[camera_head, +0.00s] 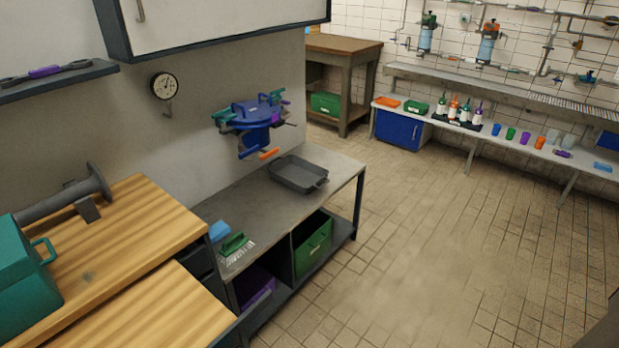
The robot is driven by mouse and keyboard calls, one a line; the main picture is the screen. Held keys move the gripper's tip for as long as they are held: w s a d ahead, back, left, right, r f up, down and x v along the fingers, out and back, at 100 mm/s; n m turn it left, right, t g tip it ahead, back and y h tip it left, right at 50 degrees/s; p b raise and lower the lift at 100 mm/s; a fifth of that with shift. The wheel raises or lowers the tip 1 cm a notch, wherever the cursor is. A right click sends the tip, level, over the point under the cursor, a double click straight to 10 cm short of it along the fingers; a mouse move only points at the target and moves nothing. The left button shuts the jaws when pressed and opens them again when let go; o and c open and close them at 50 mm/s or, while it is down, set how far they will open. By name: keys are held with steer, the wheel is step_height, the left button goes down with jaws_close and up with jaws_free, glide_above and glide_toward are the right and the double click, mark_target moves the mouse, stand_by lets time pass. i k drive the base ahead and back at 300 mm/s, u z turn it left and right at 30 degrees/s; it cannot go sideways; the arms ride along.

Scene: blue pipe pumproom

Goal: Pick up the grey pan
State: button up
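The grey pan (298,175) sits on the grey metal counter (262,200), near its far end and close to the right edge. It is rectangular and shallow, and it looks empty. It stands below and to the right of a blue wall-mounted device with green and orange parts. My gripper does not show in the head camera view.
A green brush (235,243) and a blue item (219,230) lie at the counter's near end. The blue device (255,118) juts out above the counter. A wooden worktop (120,240) with a teal box (22,280) is nearer. The tiled floor (430,240) right of the counter is clear.

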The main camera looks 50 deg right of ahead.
mark_target(304, 177)
steer(key=u, duration=1.55)
steer(key=k, duration=0.1)
steer(key=z, duration=3.05)
steer(key=k, duration=0.55)
steer(key=u, duration=0.2)
steer(key=i, duration=0.55)
steer(key=z, duration=0.1)
